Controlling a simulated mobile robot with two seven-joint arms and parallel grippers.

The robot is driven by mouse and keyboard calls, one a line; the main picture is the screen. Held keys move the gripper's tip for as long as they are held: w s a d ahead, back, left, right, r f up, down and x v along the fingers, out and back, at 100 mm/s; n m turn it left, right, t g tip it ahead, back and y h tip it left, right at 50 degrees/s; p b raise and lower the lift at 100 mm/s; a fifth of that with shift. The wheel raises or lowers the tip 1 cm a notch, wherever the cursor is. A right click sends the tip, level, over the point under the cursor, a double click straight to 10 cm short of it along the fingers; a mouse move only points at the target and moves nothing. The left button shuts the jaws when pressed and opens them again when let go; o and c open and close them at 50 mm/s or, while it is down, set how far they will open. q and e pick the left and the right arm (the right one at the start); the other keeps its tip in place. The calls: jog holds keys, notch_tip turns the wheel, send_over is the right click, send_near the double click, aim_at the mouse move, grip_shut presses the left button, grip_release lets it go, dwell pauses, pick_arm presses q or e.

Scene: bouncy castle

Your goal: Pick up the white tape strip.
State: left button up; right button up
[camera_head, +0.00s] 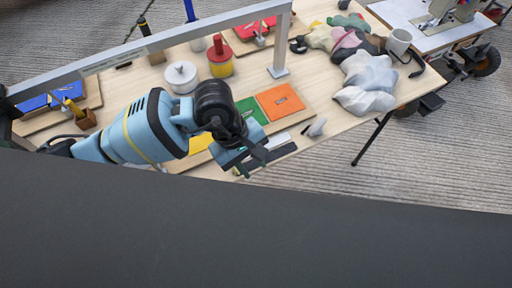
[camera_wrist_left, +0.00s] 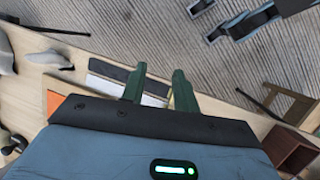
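The white tape strip (camera_head: 278,140) lies near the front edge of the wooden table, next to a dark strip (camera_head: 281,153). In the left wrist view the white strip (camera_wrist_left: 154,101) runs crosswise behind my finger and shows between the two fingers, alongside the dark strip (camera_wrist_left: 112,72). My left gripper (camera_head: 257,155) is over this spot, partly covering the strips. Its two green fingers (camera_wrist_left: 158,80) are apart with a clear gap between them. I cannot tell how far above the strip the fingertips are. My right gripper is not in view.
Orange (camera_head: 279,101) and green (camera_head: 250,109) patches lie just behind. A grey-white small object (camera_head: 317,127) is to the right. A metal frame post (camera_head: 281,45) stands on the table. Crumpled pale fabric (camera_head: 368,75) is at the right. A reddish-brown block (camera_wrist_left: 290,148) shows in the wrist view.

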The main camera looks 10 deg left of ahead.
pick_arm(q)
jog(key=shift+w+a+f+m+t+y, duration=0.15)
jog(key=shift+w+a+f+t+y, duration=0.2)
jog(key=shift+w+a+y, duration=0.6)
jog(key=shift+w+a+f+m+t+y, duration=0.15)
jog(key=shift+w+a+f+y, duration=0.3)
jog(key=shift+a, duration=0.9)
jog(key=shift+w+a+f+m+t+y, duration=0.2)
jog(key=shift+w+a+f+y, duration=0.35)
jog(key=shift+a, duration=0.6)
jog(key=shift+w+f, duration=0.2)
jog(key=shift+f, duration=0.65)
jog(key=shift+w+f, duration=0.25)
jog(key=shift+f, duration=0.55)
jog(key=shift+w+f, duration=0.2)
jog(key=shift+f, duration=0.65)
grip_shut()
